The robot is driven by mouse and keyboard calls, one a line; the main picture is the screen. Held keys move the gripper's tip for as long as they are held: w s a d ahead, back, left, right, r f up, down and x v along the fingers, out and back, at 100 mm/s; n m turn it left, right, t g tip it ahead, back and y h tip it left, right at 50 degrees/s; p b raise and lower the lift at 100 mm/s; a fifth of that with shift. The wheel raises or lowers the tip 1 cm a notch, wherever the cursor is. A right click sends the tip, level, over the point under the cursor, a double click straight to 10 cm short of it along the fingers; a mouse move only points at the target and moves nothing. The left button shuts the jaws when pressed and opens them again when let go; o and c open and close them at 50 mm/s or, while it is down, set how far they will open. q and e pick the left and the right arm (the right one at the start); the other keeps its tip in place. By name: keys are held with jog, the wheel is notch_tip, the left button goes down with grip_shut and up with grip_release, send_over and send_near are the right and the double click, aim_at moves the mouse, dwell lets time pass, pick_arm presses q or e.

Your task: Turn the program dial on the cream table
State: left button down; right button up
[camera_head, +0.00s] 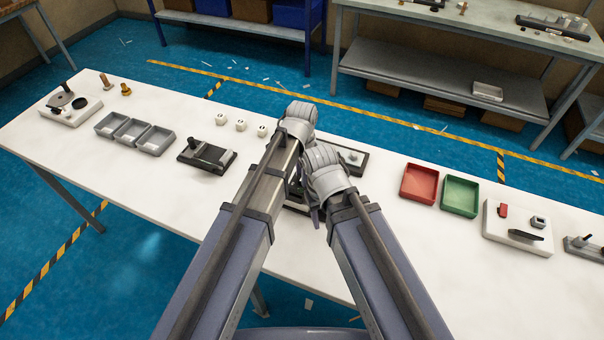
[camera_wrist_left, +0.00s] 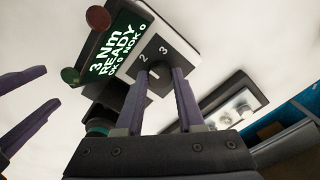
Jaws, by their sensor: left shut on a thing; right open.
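Beside the dial is a dark green display (camera_wrist_left: 117,48) reading 3 Nm, READY, OK 0, NOK 0. My right gripper (camera_wrist_left: 50,80) is open at the left of this view, apart from the dial. In the head view my arms hide the dial and most of its device on the cream table (camera_head: 130,195); both gripper tips are hidden there too.
A red tray (camera_head: 419,184) and a green tray (camera_head: 460,195) stand right of my arms. Several white cubes (camera_head: 241,125), a black fixture (camera_head: 207,155) and grey bins (camera_head: 133,130) stand to the left. The front left table area is clear.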

pick_arm(q)
jog(key=c, duration=0.5)
grip_release()
jog(key=shift+r, duration=0.15)
pick_arm(e)
jog(key=shift+r, duration=0.15)
pick_arm(q)
notch_tip(320, 180, up, 8)
jog(key=p, duration=0.8)
jog(key=shift+f, duration=0.2)
pick_arm(e)
notch_tip(320, 180, up, 8)
jog(key=shift+f, duration=0.25)
pick_arm(q)
jog(key=shift+a, duration=0.1)
